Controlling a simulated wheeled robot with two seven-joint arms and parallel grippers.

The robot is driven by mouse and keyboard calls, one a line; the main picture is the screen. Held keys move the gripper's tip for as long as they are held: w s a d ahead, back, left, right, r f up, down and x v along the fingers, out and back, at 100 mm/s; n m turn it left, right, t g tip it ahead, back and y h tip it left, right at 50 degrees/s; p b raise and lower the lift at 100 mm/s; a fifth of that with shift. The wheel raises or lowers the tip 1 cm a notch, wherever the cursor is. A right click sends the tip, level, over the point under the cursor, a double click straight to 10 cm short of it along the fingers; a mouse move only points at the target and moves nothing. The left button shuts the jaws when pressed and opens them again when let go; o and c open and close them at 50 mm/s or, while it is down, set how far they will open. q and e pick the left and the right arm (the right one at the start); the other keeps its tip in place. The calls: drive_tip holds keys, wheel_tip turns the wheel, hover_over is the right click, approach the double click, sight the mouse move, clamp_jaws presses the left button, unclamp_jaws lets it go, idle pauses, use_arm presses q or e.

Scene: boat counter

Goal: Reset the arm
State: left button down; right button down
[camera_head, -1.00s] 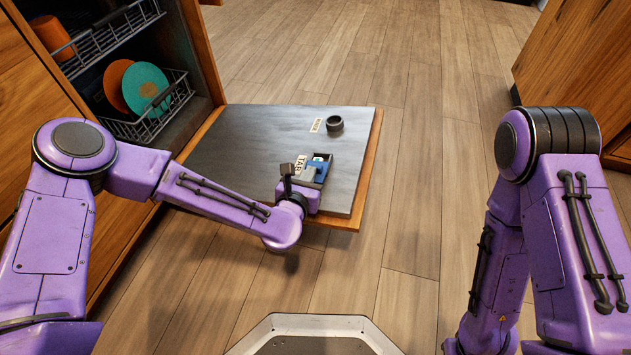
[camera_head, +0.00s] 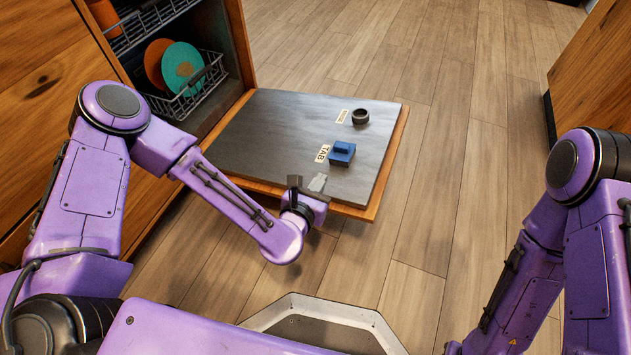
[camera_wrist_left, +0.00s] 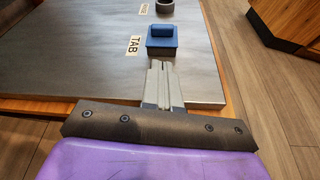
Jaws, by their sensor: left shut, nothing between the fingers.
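My left gripper (camera_head: 318,182) is shut and empty near the front edge of the open dishwasher door. In the left wrist view its closed grey fingers (camera_wrist_left: 158,72) point at a blue block with a raised tab (camera_wrist_left: 162,40), with the tips apparently just short of it. In the head view the blue block (camera_head: 342,153) stands on the door beside a label reading TAB. My purple left arm reaches in from the left. My right arm shows at the right, but its gripper is out of view.
The dishwasher door (camera_head: 270,130) lies open and flat. A dark ring (camera_head: 360,116) sits near its far right, beside another label. An orange plate (camera_head: 158,64) and a teal plate (camera_head: 182,66) stand in the lower rack (camera_head: 196,92). Wooden floor (camera_head: 440,150) is clear to the right.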

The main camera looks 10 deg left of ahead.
use_arm(q)
drive_tip(key=shift+v, duration=1.15)
use_arm(e)
drive_tip(key=shift+w+r+m+t, duration=0.15)
drive_tip(key=shift+w+m+t, duration=0.2)
drive_tip(key=shift+w, duration=0.2)
use_arm(q)
drive_tip(key=shift+w+f, duration=0.1)
